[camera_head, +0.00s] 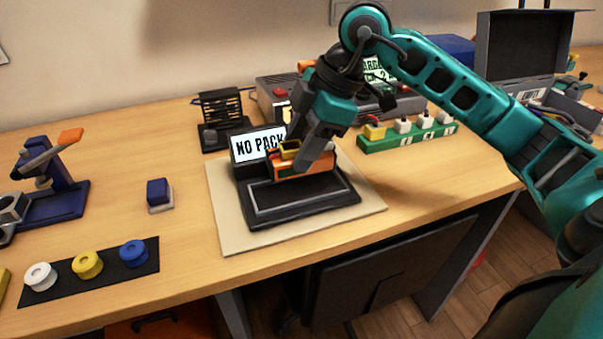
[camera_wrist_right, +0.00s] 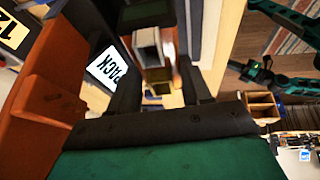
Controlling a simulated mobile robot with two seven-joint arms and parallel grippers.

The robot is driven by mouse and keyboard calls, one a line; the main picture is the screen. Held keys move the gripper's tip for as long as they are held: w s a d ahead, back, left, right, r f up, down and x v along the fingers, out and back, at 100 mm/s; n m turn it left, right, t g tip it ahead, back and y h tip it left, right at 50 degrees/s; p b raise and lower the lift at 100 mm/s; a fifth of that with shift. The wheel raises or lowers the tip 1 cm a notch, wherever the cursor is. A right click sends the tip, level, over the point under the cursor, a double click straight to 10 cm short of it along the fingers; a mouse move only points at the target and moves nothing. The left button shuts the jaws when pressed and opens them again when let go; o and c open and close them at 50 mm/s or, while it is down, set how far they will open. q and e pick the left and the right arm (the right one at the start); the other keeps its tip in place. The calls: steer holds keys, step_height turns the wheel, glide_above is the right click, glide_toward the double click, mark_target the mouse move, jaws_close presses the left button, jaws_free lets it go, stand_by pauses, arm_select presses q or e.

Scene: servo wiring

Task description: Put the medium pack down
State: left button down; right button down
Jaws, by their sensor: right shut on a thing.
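The medium pack (camera_head: 318,187), an orange block with dark and yellow parts on top, is over the black cradle (camera_head: 300,208) of a device whose screen (camera_head: 262,147) reads "NO PACK". My right gripper (camera_head: 297,160) comes down on the pack from above and is shut on it. I cannot tell whether the pack's underside touches the cradle. In the right wrist view, the two dark fingers of my right gripper (camera_wrist_right: 160,85) are on either side of a light-edged part, and the screen (camera_wrist_right: 108,66) shows beside them. My left gripper is not in view.
The device stands on a beige mat (camera_head: 232,232). A green strip (camera_head: 408,136) with several plugs lies behind it to the right. A blue block (camera_head: 159,193) and a black mat with white, yellow and blue rings (camera_head: 112,275) are to the left. Bare wood lies between.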

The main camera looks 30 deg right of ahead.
steer(key=shift+f, duration=2.5)
steer(key=shift+c, duration=2.4)
jaws_free()
